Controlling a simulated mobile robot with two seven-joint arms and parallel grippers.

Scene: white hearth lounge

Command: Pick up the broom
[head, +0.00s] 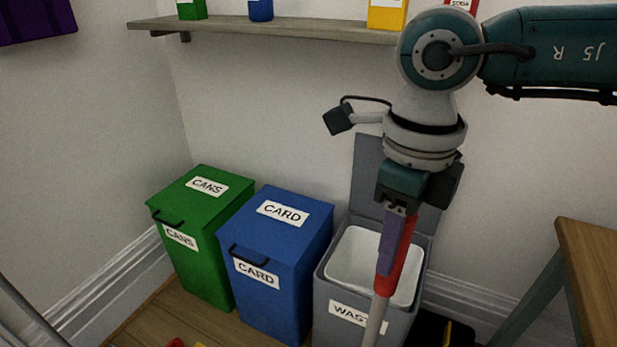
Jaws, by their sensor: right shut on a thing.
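The broom (403,262) shows as a red grip on a pale grey pole that runs down in front of the grey waste bin. Its lower end is below the picture's edge and out of view. My right gripper (393,248) points down from the upper right and is shut on the red grip, near its top. The gripper's finger hides part of the grip. My left gripper is not in view.
A green CANS bin (203,235) and a blue CARD bin (280,265) stand shut to the left. The grey waste bin (334,290) has its lid up. A wooden shelf (270,30) is on the wall above. A wooden table (592,265) stands at right.

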